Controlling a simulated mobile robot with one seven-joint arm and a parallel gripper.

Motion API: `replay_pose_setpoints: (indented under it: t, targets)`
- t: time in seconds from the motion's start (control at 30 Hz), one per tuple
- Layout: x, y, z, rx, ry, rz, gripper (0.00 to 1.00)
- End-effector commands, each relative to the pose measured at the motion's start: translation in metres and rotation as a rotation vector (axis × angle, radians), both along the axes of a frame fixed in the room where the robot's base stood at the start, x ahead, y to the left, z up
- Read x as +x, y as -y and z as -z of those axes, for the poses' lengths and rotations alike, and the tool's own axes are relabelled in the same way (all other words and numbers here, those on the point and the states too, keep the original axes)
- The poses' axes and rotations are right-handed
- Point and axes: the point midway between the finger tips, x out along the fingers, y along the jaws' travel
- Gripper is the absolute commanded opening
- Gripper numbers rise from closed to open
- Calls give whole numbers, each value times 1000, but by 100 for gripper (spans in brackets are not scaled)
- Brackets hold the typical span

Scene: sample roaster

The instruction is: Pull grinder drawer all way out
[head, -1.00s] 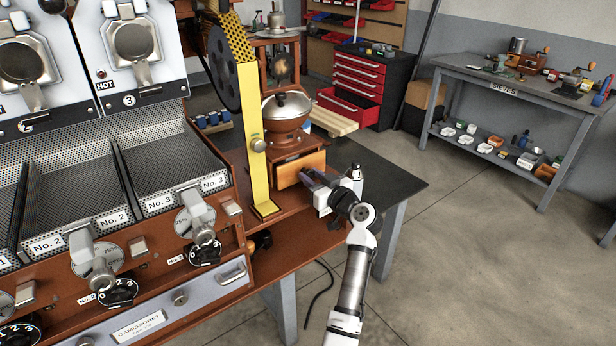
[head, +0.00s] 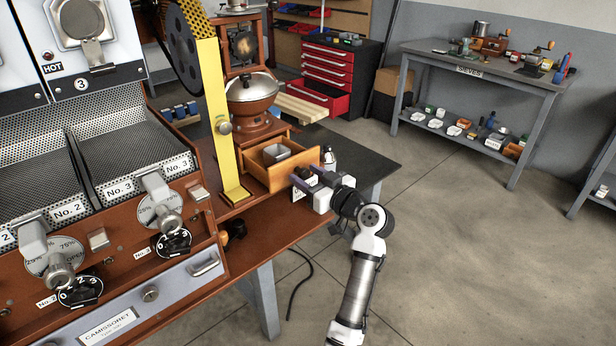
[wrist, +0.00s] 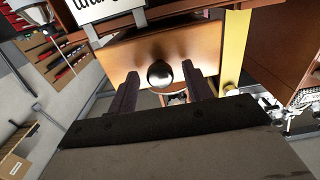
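The grinder drawer (head: 285,176) is a light wooden box standing well out of the grinder base. A grey metal cup (head: 270,154) sits inside it. The grinder (head: 256,118) has a reddish-brown body and a shiny domed hopper. My gripper (head: 301,182) is in front of the drawer. In the wrist view the drawer front (wrist: 122,57) has a round dark metal knob (wrist: 160,74). My fingers (wrist: 160,84) stand on either side of the knob, with a narrow visible gap on each side. The rear of the drawer is hidden in the head view.
The yellow guard post (head: 226,125) stands left of the grinder. The roaster (head: 110,230) fills the left side. A small bottle (head: 329,157) stands behind my gripper on the dark table (head: 375,155). The floor at right is open.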

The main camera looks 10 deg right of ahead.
Motion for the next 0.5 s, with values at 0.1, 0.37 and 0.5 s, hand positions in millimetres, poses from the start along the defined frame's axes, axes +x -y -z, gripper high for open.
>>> replay_pose_setpoints:
  t: [0.1,0.37,0.5]
  targets:
    - [0,0,0,0,0,0,50]
    - [-9,7,2,1,0,1,50]
    - [-30,23,4,0,1,4,50]
